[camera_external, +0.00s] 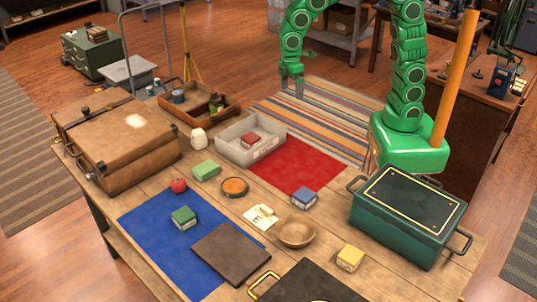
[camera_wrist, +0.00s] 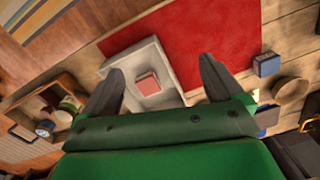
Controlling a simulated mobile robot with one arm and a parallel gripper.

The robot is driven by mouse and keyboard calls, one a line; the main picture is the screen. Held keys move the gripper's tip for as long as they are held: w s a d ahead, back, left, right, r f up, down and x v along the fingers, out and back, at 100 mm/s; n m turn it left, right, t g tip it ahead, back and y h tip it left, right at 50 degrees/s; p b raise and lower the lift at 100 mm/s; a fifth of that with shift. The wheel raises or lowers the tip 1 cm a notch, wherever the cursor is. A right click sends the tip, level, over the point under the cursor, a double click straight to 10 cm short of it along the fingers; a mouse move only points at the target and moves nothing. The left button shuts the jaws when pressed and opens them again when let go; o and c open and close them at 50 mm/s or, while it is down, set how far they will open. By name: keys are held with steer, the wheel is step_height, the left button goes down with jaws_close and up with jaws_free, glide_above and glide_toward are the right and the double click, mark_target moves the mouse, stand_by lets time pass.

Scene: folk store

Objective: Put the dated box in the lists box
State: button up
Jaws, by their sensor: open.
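An open grey box (camera_external: 233,150) with a label on its front stands on the table; the lettering is too small to read. A small red box (camera_external: 251,139) lies inside it. In the wrist view the grey box (camera_wrist: 165,97) and the red box (camera_wrist: 148,83) show between my fingers. Other small boxes are blue (camera_external: 304,198), yellow (camera_external: 350,258), light green (camera_external: 207,170) and dark green (camera_external: 184,217). I cannot tell which one is dated. My gripper (camera_external: 291,84) is open and empty, raised beyond the grey box; it also shows in the wrist view (camera_wrist: 161,66).
A brown suitcase (camera_external: 115,140) stands at the left and a green chest (camera_external: 408,215) at the right. A wooden tray (camera_external: 222,117) with items lies behind the grey box. A red mat (camera_external: 300,168), wooden bowl (camera_external: 297,235), orange-filled dish (camera_external: 234,187) and red apple (camera_external: 179,185) are nearby.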

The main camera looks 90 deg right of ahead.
steer(key=s+d+r+m, duration=0.1)
steer(key=s+m, duration=0.1)
steer(key=s, duration=0.8)
steer(key=s+d+r+m, duration=0.1)
steer(key=s+m, duration=0.1)
steer(key=s, duration=0.8)
steer(key=s+d+r+m+g, duration=0.1)
steer(key=s+d+m, duration=0.1)
steer(key=s, duration=0.8)
steer(key=shift+s+r, duration=0.35)
steer(key=shift+s, duration=0.05)
